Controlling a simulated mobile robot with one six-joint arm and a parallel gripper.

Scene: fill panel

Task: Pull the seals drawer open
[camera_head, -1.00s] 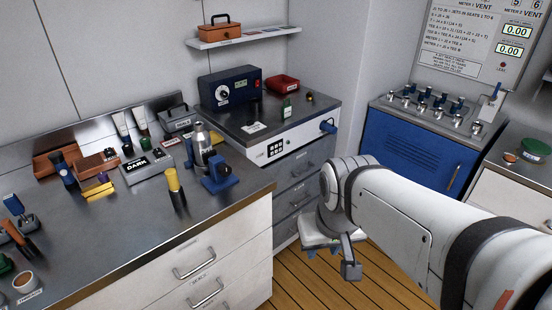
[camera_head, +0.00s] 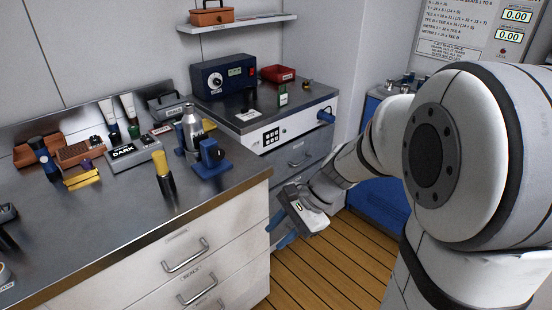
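The seals drawer (camera_head: 225,273) is the second white drawer down in the left bench. Its small label seems to read SEALS, and its metal bar handle (camera_head: 198,288) sits just below the label. The drawer is shut, flush with the drawer above it. My gripper (camera_head: 278,231) is to the right of the bench's front corner, up and right of the handle and apart from it. Its two blue fingers point left and stand apart, with nothing seen between them. The bench corner is close to the fingertips.
The top drawer (camera_head: 220,240) has its own handle, and another handle shows at the bottom edge. The metal worktop (camera_head: 105,235) carries a bottle, a blue stand, a yellow-capped tube and boxes. Grey drawers (camera_head: 303,155) stand behind my gripper. Wooden floor (camera_head: 320,275) lies open in front.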

